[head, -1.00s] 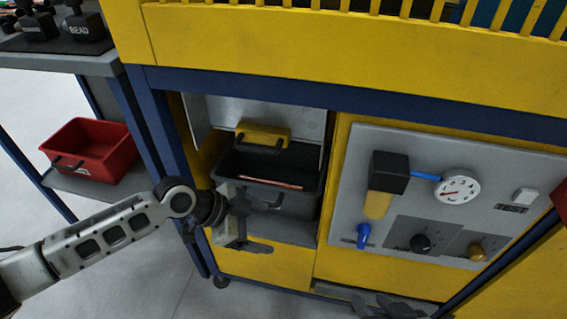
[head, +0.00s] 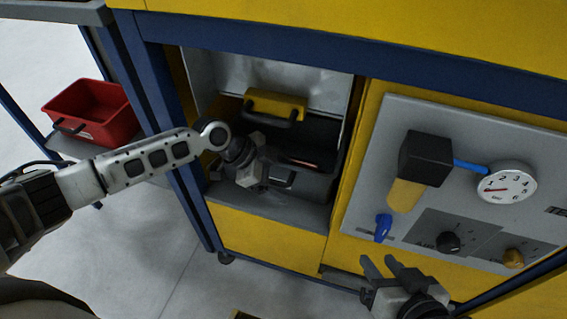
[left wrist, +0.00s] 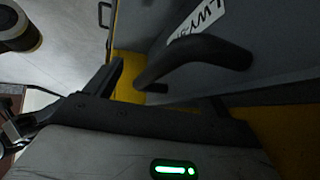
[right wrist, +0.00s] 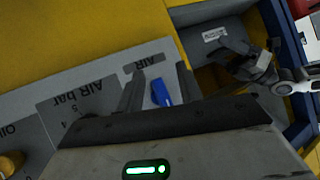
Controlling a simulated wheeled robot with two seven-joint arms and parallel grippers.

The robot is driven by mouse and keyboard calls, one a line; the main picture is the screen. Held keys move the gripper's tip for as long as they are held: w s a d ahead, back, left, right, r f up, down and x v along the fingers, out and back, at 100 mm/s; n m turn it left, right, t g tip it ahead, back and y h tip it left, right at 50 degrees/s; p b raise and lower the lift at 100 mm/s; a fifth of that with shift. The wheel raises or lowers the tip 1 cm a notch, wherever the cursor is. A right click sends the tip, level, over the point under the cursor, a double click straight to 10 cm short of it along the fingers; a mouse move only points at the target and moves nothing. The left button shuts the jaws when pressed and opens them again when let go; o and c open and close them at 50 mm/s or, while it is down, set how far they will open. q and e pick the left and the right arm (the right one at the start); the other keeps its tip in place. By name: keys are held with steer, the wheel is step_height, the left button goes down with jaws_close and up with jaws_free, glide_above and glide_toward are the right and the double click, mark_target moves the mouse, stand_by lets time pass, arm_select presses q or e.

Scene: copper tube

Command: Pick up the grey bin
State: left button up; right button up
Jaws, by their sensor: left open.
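The grey bin (head: 316,186) sits in the open bay of the yellow cabinet, with a copper-coloured tube (head: 300,163) inside. Its front face with a white label shows in the left wrist view (left wrist: 265,55). The bin's dark handle (left wrist: 195,56) lies just beyond my left fingertips there. My left gripper (head: 268,178) is open at the bin's front, beside the handle; I cannot tell whether it touches. The right wrist view also shows the bin (right wrist: 212,38). My right gripper (head: 380,268) is open and empty, low in front of the cabinet, below the gauge panel.
A yellow box with a dark handle (head: 274,105) is behind the grey bin. The panel at right carries a gauge (head: 507,188), a blue valve (head: 383,227) and knobs. A red bin (head: 92,112) stands on a shelf at left. Blue frame posts border the bay.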

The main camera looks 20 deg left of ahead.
arm_select(q)
jaws_close()
steer(key=shift+w+r, duration=0.15)
steer(key=shift+r, duration=0.05)
stand_by(0.3)
